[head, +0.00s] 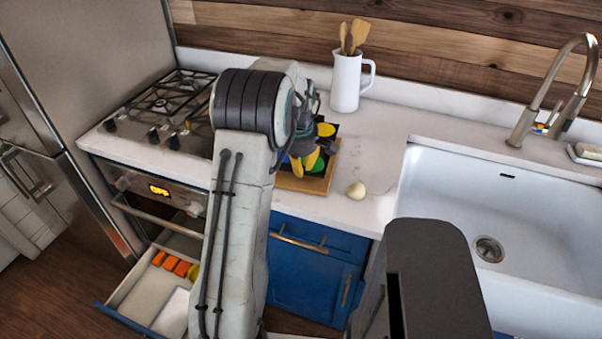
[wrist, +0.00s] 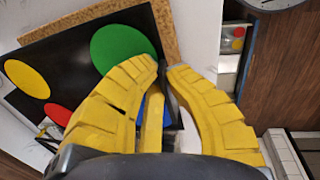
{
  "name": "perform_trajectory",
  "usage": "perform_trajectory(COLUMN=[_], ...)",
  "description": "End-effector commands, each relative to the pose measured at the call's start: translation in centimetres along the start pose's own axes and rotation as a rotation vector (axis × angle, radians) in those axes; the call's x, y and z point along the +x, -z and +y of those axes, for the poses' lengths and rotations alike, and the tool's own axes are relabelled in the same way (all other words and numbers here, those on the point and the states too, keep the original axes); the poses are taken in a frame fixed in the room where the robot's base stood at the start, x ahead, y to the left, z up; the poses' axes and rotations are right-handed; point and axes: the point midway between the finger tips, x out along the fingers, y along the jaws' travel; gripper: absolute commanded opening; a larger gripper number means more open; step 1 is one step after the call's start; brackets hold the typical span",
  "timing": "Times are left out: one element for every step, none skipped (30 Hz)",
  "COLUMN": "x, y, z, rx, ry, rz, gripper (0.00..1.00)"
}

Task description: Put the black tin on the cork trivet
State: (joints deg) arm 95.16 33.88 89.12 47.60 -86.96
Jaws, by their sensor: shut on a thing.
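The black tin (wrist: 75,50) is a flat black slab with yellow, red and green discs; a bit of blue shows by my fingers. My gripper (wrist: 167,75), with yellow ribbed fingers, is shut on its edge in the wrist view. The tan cork trivet (wrist: 168,34) shows along the tin's far edge. In the head view, my gripper (head: 303,172) and arm cover part of the tin (head: 330,146), which overlaps the trivet (head: 312,187) on the counter. I cannot tell whether the tin touches the trivet.
A white jug of utensils (head: 346,82) stands behind. The stove (head: 165,105) is left and the sink (head: 525,220) right. An open drawer (head: 150,285) holds orange items below. Counter is clear between jug and sink.

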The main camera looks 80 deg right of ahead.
Motion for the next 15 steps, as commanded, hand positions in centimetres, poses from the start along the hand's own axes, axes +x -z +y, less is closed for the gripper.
perform_trajectory(x=[0.0, 0.1, 0.4, 0.6, 0.8, 1.1, 1.3, 1.9, 2.5, 2.8, 3.0, 3.3, 3.4, 3.5, 3.6], y=[0.0, 0.0, 0.0, 0.0, 0.0, 0.0, 0.0, 0.0, 0.0, 0.0, 0.0, 0.0, 0.0, 0.0, 0.0], z=[-0.1, -0.1, -0.1, -0.2, -0.3, -0.3, -0.3, -0.5, -0.6, -0.6, -0.6, -0.6, -0.6, -0.6, -0.6], rx=[0.0, 0.0, 0.0, 0.0, 0.0, 0.0, 0.0, 0.0, 0.0, 0.0, 0.0, 0.0, 0.0, 0.0, 0.0], ry=[0.004, 0.004, 0.004, 0.005, 0.006, 0.004, 0.004, 0.005, 0.005, 0.003, 0.003, 0.002, 0.001, 0.0, 0.0], rz=[0.0, 0.0, 0.0, 0.0, 0.0, 0.0, 0.0, 0.0, 0.0, 0.0, 0.0, 0.0, 0.0, 0.0, 0.0], gripper=[0.0, 0.0, 0.0, 0.0, 0.0, 0.0, 0.0, 0.0, 0.0, 0.0, 0.0, 0.0, 0.0, 0.0, 0.0])
